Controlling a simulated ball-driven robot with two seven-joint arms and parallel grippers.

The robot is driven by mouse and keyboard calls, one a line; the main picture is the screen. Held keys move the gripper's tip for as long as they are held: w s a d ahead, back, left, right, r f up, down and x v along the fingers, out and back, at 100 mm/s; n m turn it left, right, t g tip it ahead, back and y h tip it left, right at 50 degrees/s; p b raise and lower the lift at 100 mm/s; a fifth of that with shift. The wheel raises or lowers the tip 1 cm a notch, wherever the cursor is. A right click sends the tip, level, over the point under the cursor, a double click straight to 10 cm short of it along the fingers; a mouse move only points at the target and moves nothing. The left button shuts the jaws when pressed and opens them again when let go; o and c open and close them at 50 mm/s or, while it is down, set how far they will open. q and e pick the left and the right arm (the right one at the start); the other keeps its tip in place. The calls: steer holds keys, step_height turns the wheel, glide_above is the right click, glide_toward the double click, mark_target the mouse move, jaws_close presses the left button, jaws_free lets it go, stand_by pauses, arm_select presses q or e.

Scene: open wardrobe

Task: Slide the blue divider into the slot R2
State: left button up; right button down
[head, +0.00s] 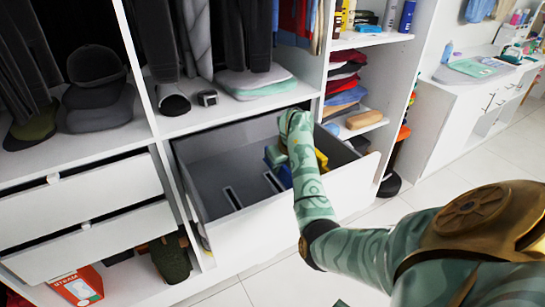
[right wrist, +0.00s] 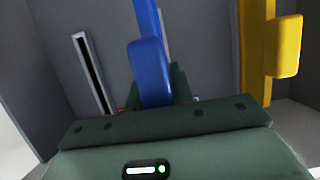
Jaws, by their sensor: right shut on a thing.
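The blue divider (head: 286,177) is inside the open grey drawer (head: 203,163), partly hidden by my right arm. In the right wrist view the blue divider (right wrist: 150,72) stands between the fingers of my right gripper (right wrist: 158,92), which is shut on its handle. My right gripper (head: 281,150) reaches down into the drawer. Two light-edged slots show in the drawer floor, a left slot (head: 233,198) and a right slot (head: 272,182). The left slot (right wrist: 93,75) also shows beside the divider. I see no labels, so I cannot tell which is R2. The divider's lower edge is hidden.
A yellow divider (head: 321,160) stands right of the blue one, and also shows in the right wrist view (right wrist: 257,55). The drawer's white front (head: 245,228) is below my forearm. A shelf with folded clothes (head: 252,80) lies above the drawer's back. The drawer's left part is empty.

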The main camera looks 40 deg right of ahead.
mark_target(281, 180)
steer(key=shift+f+b, duration=0.95)
steer(key=shift+f, duration=0.75)
steer(key=shift+r+p, duration=0.1)
steer(key=shift+p, duration=0.25)
steer(key=shift+f+b, duration=1)
steer(key=shift+f, duration=0.4)
steer(key=c, duration=1.1)
jaws_free()
steer(key=shift+r, duration=0.1)
steer(key=p+v, duration=0.7)
steer(key=v, duration=0.9)
steer(key=shift+s+a, duration=0.1)
steer(key=shift+s, duration=0.05)
